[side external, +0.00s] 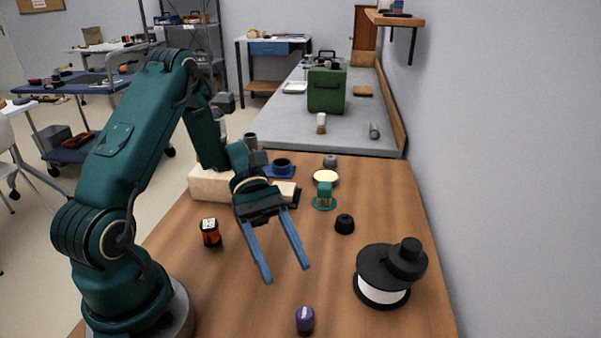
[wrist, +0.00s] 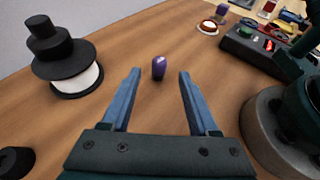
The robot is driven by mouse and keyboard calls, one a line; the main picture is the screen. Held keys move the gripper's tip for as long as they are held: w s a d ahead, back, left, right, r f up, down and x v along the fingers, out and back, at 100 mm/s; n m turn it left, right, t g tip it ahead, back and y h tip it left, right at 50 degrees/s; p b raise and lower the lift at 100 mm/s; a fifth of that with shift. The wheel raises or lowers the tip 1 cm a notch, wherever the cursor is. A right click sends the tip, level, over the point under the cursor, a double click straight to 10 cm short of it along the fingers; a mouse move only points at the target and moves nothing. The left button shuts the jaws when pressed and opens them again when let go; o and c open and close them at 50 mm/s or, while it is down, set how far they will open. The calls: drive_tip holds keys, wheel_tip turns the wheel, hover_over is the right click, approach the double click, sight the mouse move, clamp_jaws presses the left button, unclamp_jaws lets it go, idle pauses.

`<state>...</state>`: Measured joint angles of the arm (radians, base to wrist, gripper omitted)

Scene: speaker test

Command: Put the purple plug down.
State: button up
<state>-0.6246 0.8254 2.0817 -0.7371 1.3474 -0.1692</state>
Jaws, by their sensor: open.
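The purple plug (side external: 305,320) stands on the wooden table near the front edge of the side view. It has a pale mark on its top. In the wrist view the plug (wrist: 158,68) shows beyond the fingertips, roughly midway between them. My gripper (side external: 287,274) is open, its two blue fingers spread wide, with nothing between them. In the side view the fingertips are above and behind the plug, apart from it. The gripper also shows in the wrist view (wrist: 159,72).
A black spool-like object with a white band (side external: 384,275) stands at the right. A small black knob (side external: 344,223), an orange-and-black block (side external: 211,233) and a teal part (side external: 324,197) are on the table. The wood around the plug is clear.

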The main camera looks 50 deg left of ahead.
drive_tip(key=shift+a+r, duration=0.15)
drive_tip(key=shift+a, duration=0.1)
drive_tip(key=shift+s+r+m, duration=0.1)
drive_tip(key=shift+r+m, duration=0.1)
drive_tip(key=shift+m, duration=0.2)
drive_tip(key=s+a+r+m+t+y, duration=0.1)
drive_tip(key=s+r+m+t+y, duration=0.4)
drive_tip(key=m+y, duration=0.8)
wheel_tip(320, 180, up, 5)
drive_tip(key=m+t, duration=0.2)
drive_tip(key=shift+a+f+t, duration=0.15)
drive_tip(key=shift+t, duration=0.15)
